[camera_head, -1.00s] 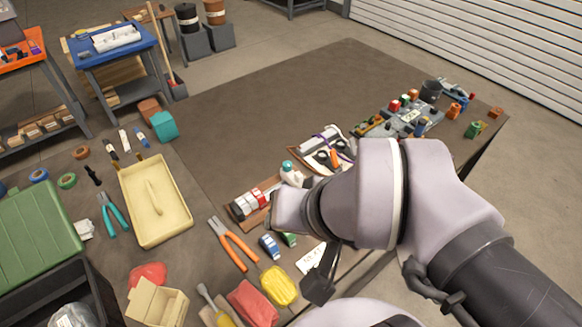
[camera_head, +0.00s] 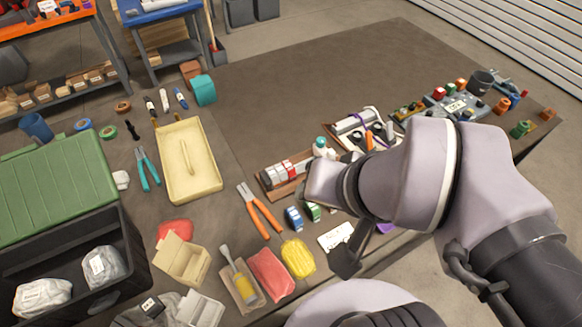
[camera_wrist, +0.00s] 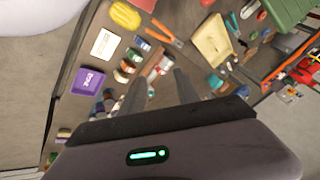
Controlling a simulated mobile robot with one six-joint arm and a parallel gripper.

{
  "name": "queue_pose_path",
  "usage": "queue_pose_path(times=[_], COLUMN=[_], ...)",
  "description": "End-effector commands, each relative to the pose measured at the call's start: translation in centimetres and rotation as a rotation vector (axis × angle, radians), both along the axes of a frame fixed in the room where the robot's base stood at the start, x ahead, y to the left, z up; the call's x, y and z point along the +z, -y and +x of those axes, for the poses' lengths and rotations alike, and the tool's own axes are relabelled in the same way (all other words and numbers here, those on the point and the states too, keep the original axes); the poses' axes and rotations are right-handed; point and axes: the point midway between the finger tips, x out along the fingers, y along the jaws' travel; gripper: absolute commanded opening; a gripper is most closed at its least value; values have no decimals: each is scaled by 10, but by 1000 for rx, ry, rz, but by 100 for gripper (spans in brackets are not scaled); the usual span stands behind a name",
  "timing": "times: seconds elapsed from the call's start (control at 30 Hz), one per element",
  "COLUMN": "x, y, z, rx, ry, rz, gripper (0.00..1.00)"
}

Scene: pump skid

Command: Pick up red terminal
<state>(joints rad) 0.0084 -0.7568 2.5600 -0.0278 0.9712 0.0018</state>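Red terminal blocks (camera_head: 281,168) sit among white and grey ones in a row on a small wooden board (camera_head: 266,183), left of my arm's end in the head view. In the wrist view, a small red patch (camera_wrist: 164,65) shows beyond the fingers, beside a white one; it appears to be part of this row. My gripper (camera_wrist: 158,84) is open with nothing between its two dark fingers. It is apart from the terminals, above the table. Loose blue (camera_head: 293,217) and green (camera_head: 312,211) terminals lie in front of the board. My arm hides part of the table behind it.
Orange pliers (camera_head: 259,209) lie left of the board. A yellow tray (camera_head: 206,181), a yellow cloth (camera_head: 298,258), a red cloth (camera_head: 268,274) and a white card (camera_head: 336,237) lie around. A control panel (camera_head: 456,106) stands at right. The table's back is bare.

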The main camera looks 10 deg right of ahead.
Motion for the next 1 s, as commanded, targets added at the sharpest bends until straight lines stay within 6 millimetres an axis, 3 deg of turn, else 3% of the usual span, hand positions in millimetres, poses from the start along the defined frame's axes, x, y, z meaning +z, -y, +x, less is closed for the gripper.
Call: queue_pose_path(times=[0.43, 0.57, 0.63, 0.77, 0.9, 1.0], x=[0, 9, 22, 28, -17, -60], y=[0, 1, 1, 2, -2, -5], z=[0, 13, 41, 128, 215, 255], rx=[0, 87, 272, 832, 1475, 1845], ry=[0, -12, -35, -86, -114, -107], rz=[0, -53, -157, -408, -590, -649], gripper=[38, 64, 77, 78, 78, 78])
